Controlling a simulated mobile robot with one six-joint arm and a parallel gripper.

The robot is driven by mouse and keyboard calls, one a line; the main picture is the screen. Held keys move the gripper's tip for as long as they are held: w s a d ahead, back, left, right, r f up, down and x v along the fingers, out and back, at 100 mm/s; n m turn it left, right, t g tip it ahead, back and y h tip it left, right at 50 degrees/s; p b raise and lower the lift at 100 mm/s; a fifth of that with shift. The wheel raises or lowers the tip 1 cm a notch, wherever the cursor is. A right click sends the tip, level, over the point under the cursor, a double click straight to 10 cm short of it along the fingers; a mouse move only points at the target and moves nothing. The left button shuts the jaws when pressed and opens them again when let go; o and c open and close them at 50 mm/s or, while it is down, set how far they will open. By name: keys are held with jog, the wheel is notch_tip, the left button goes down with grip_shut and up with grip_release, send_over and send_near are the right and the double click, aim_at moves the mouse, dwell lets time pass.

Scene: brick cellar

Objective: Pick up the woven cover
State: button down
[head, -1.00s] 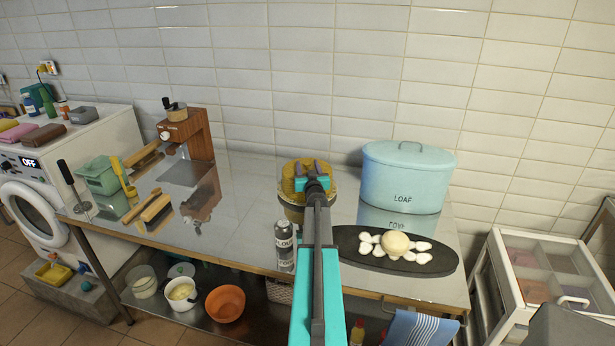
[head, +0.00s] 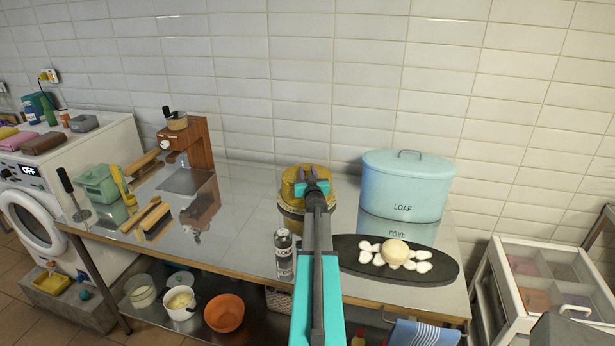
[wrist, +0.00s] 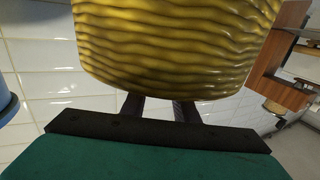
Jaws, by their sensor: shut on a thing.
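The woven cover (head: 287,183) is yellow and ribbed, at the middle of the steel table toward the wall. My gripper (head: 313,174) is shut on it, with the finger tips showing over its top. In the wrist view the woven cover (wrist: 175,45) fills the upper middle, and the dark fingers of my gripper (wrist: 160,106) run behind its lower edge. A round container (head: 291,222) shows just below the cover in the head view. My arm hides part of both, so I cannot tell whether they touch.
A spray can (head: 284,255) stands close in front of the container. A blue loaf bin (head: 405,187) and a dark board (head: 353,262) with dough and white pieces stand to the right. A wooden machine (head: 196,142) is at the left. Bare steel lies between it and the container.

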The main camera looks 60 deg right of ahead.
notch_tip(320, 180, up, 9)
jog(key=p, duration=0.2)
jog(key=shift+f, duration=0.2)
jog(key=shift+a, duration=0.1)
dwell(0.5)
